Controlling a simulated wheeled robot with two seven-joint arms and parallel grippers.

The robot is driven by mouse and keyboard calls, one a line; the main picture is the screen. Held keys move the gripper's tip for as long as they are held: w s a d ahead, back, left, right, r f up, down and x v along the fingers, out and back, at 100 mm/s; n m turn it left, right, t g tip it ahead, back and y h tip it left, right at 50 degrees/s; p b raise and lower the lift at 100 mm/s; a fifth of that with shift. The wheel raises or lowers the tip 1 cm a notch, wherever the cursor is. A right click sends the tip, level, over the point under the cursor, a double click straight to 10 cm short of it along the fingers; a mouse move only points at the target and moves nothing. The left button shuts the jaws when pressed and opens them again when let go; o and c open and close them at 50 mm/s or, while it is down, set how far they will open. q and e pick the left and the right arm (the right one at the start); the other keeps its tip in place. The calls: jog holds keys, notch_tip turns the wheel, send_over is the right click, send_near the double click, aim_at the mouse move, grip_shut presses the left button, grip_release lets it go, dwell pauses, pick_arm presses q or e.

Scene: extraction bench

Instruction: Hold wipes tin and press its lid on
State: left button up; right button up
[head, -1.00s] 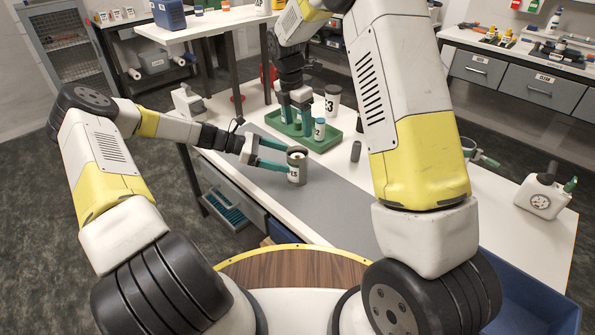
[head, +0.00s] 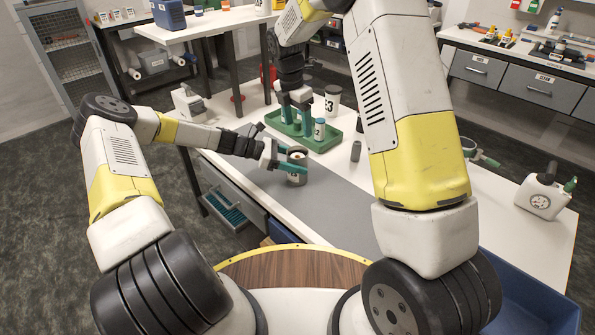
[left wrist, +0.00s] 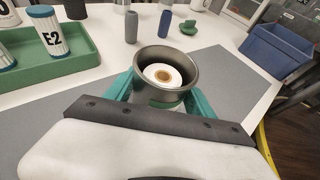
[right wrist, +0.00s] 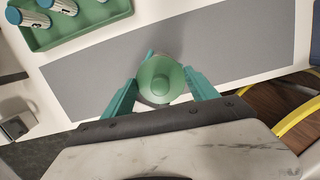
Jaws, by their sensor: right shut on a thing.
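The wipes tin (head: 295,178) stands upright on the grey mat in the head view. The left wrist view shows the tin (left wrist: 165,97) open at the top, with a white roll inside. My left gripper (head: 292,160) has its fingers on either side of the tin, apart, with the tin between them; their tips are partly hidden. My right gripper (right wrist: 160,75) is shut on a round green lid (right wrist: 160,80) with a knob. In the head view my right gripper (head: 296,115) is in front of the green tray, and the lid is not clear there.
The green tray (head: 328,146) holds several white containers behind the tin. A grey cylinder (head: 356,151) stands to its right. The grey mat (head: 335,200) is clear in front of the tin.

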pick_arm(q)
grip_shut()
pick_arm(e)
jog(key=shift+f, duration=2.5)
jog(key=shift+f, duration=0.9)
jog(key=shift+f, duration=0.65)
jog(key=o, duration=1.4)
jog(key=r, duration=0.4)
jog(key=a+r, duration=0.1)
jog(key=r, duration=0.3)
jog(key=s+r, duration=0.1)
jog(key=r, duration=0.3)
jog(key=shift+a, duration=0.2)
